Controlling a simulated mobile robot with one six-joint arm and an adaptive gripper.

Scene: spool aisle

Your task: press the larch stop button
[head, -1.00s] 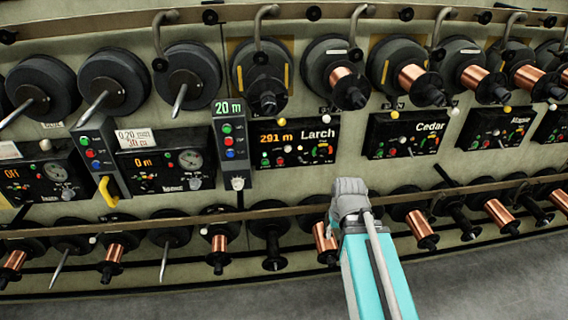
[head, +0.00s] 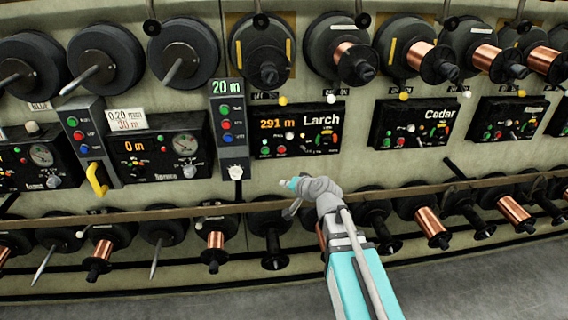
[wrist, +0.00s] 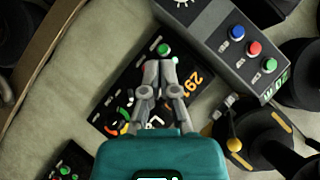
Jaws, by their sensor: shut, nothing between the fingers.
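The Larch panel (head: 297,130) is a black box on the wall reading "291 m Larch". At its lower left are a green button (head: 265,150) and a red button (head: 281,150); their small labels are unreadable. My gripper (head: 291,192) is below the panel in the head view, apart from the buttons. In the wrist view the panel (wrist: 127,92) appears turned over, with its green button (wrist: 163,49) just beyond my gripper's closed fingertips (wrist: 161,65). The fingers are shut and empty.
A grey control column (head: 228,125) marked "20 m", with green, red and blue buttons, stands left of the panel. The Cedar panel (head: 413,123) is to the right. Spools line the wall above and below. A rail (head: 160,212) runs below the panels.

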